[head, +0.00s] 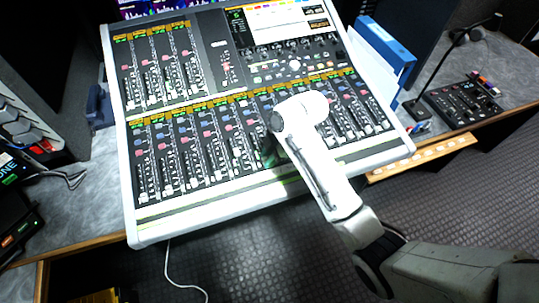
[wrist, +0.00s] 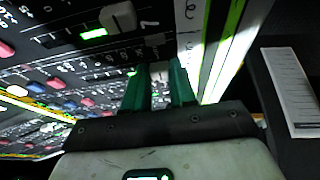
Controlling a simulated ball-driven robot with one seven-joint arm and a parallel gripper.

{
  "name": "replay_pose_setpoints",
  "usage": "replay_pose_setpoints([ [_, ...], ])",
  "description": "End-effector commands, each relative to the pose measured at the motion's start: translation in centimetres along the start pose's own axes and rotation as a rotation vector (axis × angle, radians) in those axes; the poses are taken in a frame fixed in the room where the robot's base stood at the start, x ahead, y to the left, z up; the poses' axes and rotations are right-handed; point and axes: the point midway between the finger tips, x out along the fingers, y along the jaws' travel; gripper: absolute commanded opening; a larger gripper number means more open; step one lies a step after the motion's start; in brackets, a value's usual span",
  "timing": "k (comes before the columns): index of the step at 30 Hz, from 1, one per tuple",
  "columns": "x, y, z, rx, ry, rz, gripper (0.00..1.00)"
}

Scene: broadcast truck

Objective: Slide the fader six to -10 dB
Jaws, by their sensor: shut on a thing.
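The mixing console (head: 128,195) fills the middle of the head view, with a long lower row of faders under several rows of buttons. My gripper (head: 268,158) reaches down to this lower row, a little right of its left half, and my arm hides much of it there. In the wrist view my gripper (wrist: 161,78) has its two green fingers shut on a fader cap (wrist: 160,70), mostly hidden between them. I cannot read its channel number or dB mark. A neighbouring light grey fader cap (wrist: 118,16) stands to the left, apart from the fingers.
Other fader caps crowd closely on both sides along the lower row. The console's pale front edge (head: 190,225) lies just below. A blue binder (head: 385,45) and a small black control box with a microphone (head: 463,100) are on the desk at right.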

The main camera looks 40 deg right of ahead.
Motion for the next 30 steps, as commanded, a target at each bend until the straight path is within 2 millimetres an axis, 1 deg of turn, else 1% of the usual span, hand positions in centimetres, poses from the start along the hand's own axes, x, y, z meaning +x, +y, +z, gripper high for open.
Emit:
replay_pose_setpoints([
  [1,0.0,0.0,0.0,0.000,0.000,-0.001,0.11],
  [4,0.0,0.0,0.0,0.000,0.000,-0.001,0.01],
  [5,0.0,0.0,0.0,0.000,0.000,-0.001,0.00],
  [15,0.0,0.0,0.0,0.000,0.000,-0.002,0.00],
  [17,0.0,0.2,0.0,-0.001,-0.001,-0.002,0.00],
  [20,0.1,1.4,0.1,-0.002,-0.003,-0.001,0.00],
  [25,0.1,4.1,0.1,-0.001,-0.002,0.000,0.00],
  [27,0.1,4.8,0.1,-0.001,-0.002,0.000,0.00],
  [30,0.0,5.4,0.0,0.001,-0.001,0.000,0.00],
])
